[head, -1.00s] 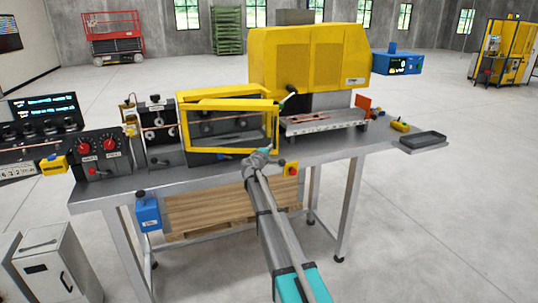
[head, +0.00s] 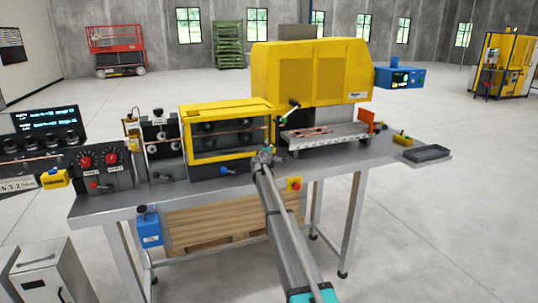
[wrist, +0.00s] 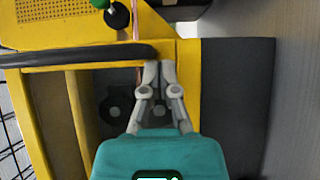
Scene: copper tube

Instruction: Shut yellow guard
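The yellow guard (head: 224,157) is a yellow frame with a clear window on the bench machine, left of the big yellow housing. Its front looks flush or nearly flush with the machine; I cannot tell whether any small gap is left. My gripper (head: 264,152) is at the guard's lower right corner. In the wrist view, my gripper (wrist: 159,68) has its two fingers close together with nothing visible between them. The tips meet the yellow frame (wrist: 187,75) beside the end of a black bar (wrist: 80,56). Whether they touch it is unclear.
The big yellow housing (head: 312,72) and a lever with a green knob (head: 284,119) stand right of the guard. A red stop button on a yellow box (head: 294,184) is on the bench front. A control panel with red knobs (head: 98,163) is at left.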

